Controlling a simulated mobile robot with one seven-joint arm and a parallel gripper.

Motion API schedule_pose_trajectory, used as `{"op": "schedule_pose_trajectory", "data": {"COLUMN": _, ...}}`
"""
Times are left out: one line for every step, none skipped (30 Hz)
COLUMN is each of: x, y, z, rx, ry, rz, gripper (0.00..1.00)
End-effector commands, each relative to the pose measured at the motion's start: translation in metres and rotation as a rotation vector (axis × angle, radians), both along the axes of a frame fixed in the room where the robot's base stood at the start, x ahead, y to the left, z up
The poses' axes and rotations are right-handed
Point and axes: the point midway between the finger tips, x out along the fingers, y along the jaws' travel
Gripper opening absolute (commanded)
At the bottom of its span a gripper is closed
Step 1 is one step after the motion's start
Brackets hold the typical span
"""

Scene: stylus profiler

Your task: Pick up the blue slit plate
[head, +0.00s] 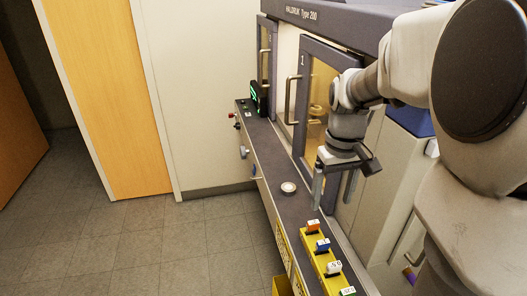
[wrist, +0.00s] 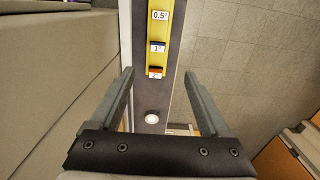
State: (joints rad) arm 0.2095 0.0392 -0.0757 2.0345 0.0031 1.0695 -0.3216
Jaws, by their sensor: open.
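The blue slit plate (head: 322,244) stands in a yellow rack (head: 306,243), second in a row behind an orange plate (head: 312,226) and before a white plate (head: 334,267). In the wrist view the blue plate (wrist: 157,47) shows a white label marked 1, between the orange plate (wrist: 155,73) and a plate marked 0.5 (wrist: 159,15). My gripper (head: 333,199) points down over the ledge, open and empty, farther along the ledge than the rack. In the wrist view the fingers (wrist: 159,75) are spread wide, with the orange plate seen between their tips.
A small white round dish (head: 289,188) sits on the dark ledge (head: 267,150), left of my gripper. The cabinet has glass doors with handles (head: 291,98) close behind my gripper. A green-lit box (head: 259,97) stands at the far end.

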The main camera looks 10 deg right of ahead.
Motion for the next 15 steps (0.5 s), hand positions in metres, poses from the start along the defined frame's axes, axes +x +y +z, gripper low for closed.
{"op": "schedule_pose_trajectory", "data": {"x": -0.001, "y": 0.000, "z": -0.010, "rx": 0.001, "ry": 0.004, "rz": 0.000, "gripper": 0.80}}
{"op": "schedule_pose_trajectory", "data": {"x": -0.001, "y": 0.000, "z": -0.016, "rx": 0.001, "ry": 0.004, "rz": 0.000, "gripper": 0.80}}
{"op": "schedule_pose_trajectory", "data": {"x": -0.001, "y": 0.000, "z": -0.025, "rx": 0.002, "ry": 0.006, "rz": 0.000, "gripper": 0.80}}
{"op": "schedule_pose_trajectory", "data": {"x": -0.001, "y": 0.000, "z": -0.032, "rx": 0.002, "ry": 0.005, "rz": -0.001, "gripper": 0.80}}
{"op": "schedule_pose_trajectory", "data": {"x": -0.001, "y": 0.000, "z": -0.039, "rx": 0.002, "ry": 0.005, "rz": -0.001, "gripper": 0.80}}
{"op": "schedule_pose_trajectory", "data": {"x": -0.001, "y": 0.000, "z": -0.048, "rx": 0.002, "ry": 0.005, "rz": -0.001, "gripper": 0.80}}
{"op": "schedule_pose_trajectory", "data": {"x": -0.001, "y": 0.000, "z": -0.054, "rx": 0.002, "ry": 0.005, "rz": -0.001, "gripper": 0.80}}
{"op": "schedule_pose_trajectory", "data": {"x": -0.001, "y": 0.000, "z": -0.061, "rx": 0.002, "ry": 0.005, "rz": -0.001, "gripper": 0.80}}
{"op": "schedule_pose_trajectory", "data": {"x": -0.002, "y": 0.000, "z": -0.070, "rx": 0.002, "ry": 0.004, "rz": -0.001, "gripper": 0.80}}
{"op": "schedule_pose_trajectory", "data": {"x": -0.001, "y": 0.000, "z": -0.076, "rx": 0.002, "ry": 0.005, "rz": -0.001, "gripper": 0.80}}
{"op": "schedule_pose_trajectory", "data": {"x": -0.001, "y": 0.000, "z": -0.082, "rx": 0.002, "ry": 0.004, "rz": -0.001, "gripper": 0.80}}
{"op": "schedule_pose_trajectory", "data": {"x": -0.001, "y": 0.000, "z": -0.089, "rx": 0.002, "ry": 0.003, "rz": -0.002, "gripper": 0.80}}
{"op": "schedule_pose_trajectory", "data": {"x": -0.001, "y": 0.000, "z": -0.094, "rx": 0.002, "ry": 0.004, "rz": -0.002, "gripper": 0.80}}
{"op": "schedule_pose_trajectory", "data": {"x": -0.001, "y": 0.000, "z": -0.098, "rx": 0.001, "ry": 0.003, "rz": -0.002, "gripper": 0.80}}
{"op": "schedule_pose_trajectory", "data": {"x": -0.001, "y": 0.000, "z": -0.102, "rx": 0.001, "ry": 0.001, "rz": -0.002, "gripper": 0.80}}
